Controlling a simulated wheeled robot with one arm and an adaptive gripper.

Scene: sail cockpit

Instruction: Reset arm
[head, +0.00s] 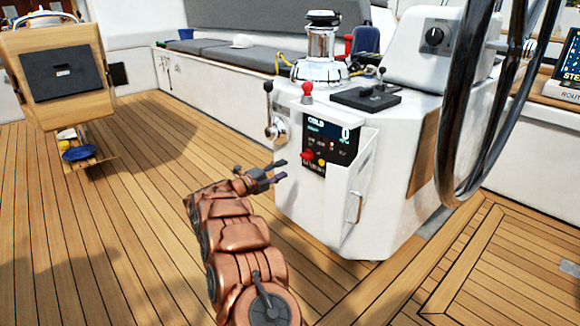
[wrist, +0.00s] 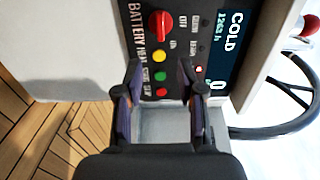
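My arm reaches up from the bottom of the head view toward the white console (head: 400,140). My gripper (head: 282,171) is open, with its two fingers apart and nothing between them. It is in front of the console's dark control panel (head: 327,147), a little to its left in the head view. In the wrist view my gripper (wrist: 165,105) faces the panel (wrist: 180,50) with its red battery knob (wrist: 160,24) and yellow, green and red buttons. The screen reads "COLD" and "0". I cannot tell whether the fingertips touch the panel.
A red-topped lever (head: 307,92) and a metal lever (head: 270,110) stand on the console near my arm. A white open door or pocket (head: 347,205) juts out below the panel. A large steering wheel (head: 465,110) is at right.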

